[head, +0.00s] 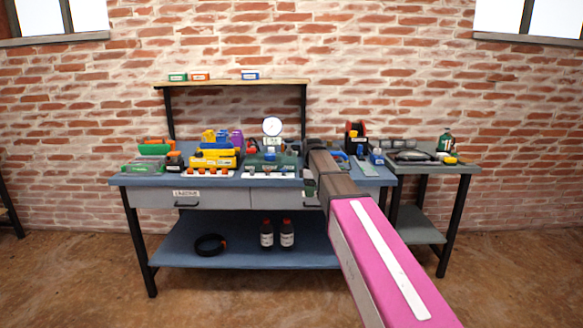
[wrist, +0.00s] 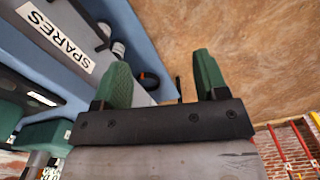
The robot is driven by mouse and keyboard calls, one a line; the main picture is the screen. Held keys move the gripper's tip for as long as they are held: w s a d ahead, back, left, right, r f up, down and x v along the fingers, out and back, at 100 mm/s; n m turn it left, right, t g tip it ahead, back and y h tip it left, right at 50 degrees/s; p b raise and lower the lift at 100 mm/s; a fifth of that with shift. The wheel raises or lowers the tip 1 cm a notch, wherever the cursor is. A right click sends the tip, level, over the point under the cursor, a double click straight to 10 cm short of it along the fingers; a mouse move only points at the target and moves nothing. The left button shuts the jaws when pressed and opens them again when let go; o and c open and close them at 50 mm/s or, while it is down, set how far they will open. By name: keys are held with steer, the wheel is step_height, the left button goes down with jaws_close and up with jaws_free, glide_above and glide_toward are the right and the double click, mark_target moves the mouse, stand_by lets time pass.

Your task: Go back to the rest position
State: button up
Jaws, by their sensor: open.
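My arm reaches forward from the lower right in the head view, with its pink link nearest. My gripper (wrist: 163,82) has two green fingers set wide apart in the wrist view, with nothing between them. In the head view its green part (head: 309,187) shows small and partly hidden behind my arm, in front of the bench's drawer front. The blue workbench (head: 150,181) stands against the brick wall. In the wrist view, a drawer front with a SPARES label (wrist: 60,40) is close by at upper left.
The bench top holds a green device with a round gauge (head: 272,127), yellow and blue blocks (head: 215,156) and a green box (head: 144,165). The lower shelf holds dark bottles (head: 287,236) and a black coil (head: 210,244). A side table (head: 455,168) stands right. The front floor is clear.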

steer(key=s+d+f+m, duration=0.3)
steer(key=s+f+m, duration=0.2)
steer(key=s+f, duration=0.3)
steer(key=s+d+f+m, duration=0.4)
steer(key=s+f+m, duration=0.1)
steer(key=s+f, duration=0.4)
steer(key=s+d+f+m, duration=0.4)
steer(key=s+f, duration=0.4)
steer(key=s, duration=0.3)
steer(key=shift+f+m, duration=0.15)
steer(key=shift+m, duration=0.65)
